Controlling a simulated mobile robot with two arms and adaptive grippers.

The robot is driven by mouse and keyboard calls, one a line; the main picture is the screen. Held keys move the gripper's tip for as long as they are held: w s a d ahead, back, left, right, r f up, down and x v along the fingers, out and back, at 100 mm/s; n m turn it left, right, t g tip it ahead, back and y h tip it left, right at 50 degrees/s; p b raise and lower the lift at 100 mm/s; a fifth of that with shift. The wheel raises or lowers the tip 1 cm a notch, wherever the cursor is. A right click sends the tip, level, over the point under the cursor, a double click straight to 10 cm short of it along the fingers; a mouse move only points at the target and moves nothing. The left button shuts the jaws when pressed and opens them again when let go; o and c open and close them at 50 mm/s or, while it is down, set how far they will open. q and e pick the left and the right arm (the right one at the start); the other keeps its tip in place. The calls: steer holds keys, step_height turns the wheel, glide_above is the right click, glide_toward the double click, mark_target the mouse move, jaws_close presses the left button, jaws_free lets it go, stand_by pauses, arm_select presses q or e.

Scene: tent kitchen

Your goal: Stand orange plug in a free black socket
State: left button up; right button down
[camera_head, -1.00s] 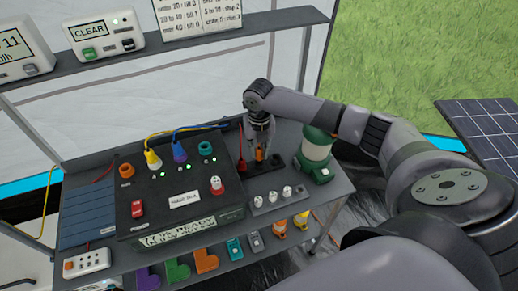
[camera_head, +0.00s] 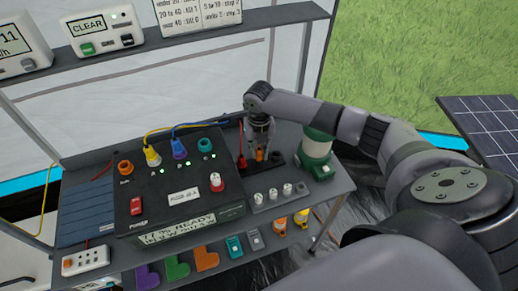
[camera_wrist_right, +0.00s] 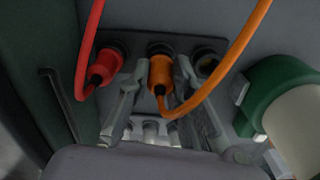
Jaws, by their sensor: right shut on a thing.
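The orange plug (camera_wrist_right: 161,74) with its orange cable is upright between the fingers of my right gripper (camera_wrist_right: 150,100), which is shut on it. It also shows between the fingertips in the head view (camera_head: 260,155). A dark socket strip (camera_wrist_right: 130,43) with several black sockets lies behind and below it. The plug is lined up with the middle socket; I cannot tell how deep it sits. A red plug (camera_wrist_right: 103,69) with a red cable is at the left socket. The right socket (camera_wrist_right: 207,66) looks empty. My left gripper is not in view.
A green and white lantern-like object (camera_head: 317,150) stands close to the right of my right gripper. A black power box (camera_head: 170,190) with coloured plugs is to the left. Several small white-topped pieces (camera_head: 273,195) stand in front of the strip.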

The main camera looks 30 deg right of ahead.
steer(key=shift+f, duration=0.45)
steer(key=c, duration=1.4)
jaws_free()
steer(key=shift+o, duration=0.2)
steer(key=shift+r, duration=0.1)
step_height(320, 180, up, 12)
steer(key=shift+f, duration=0.1)
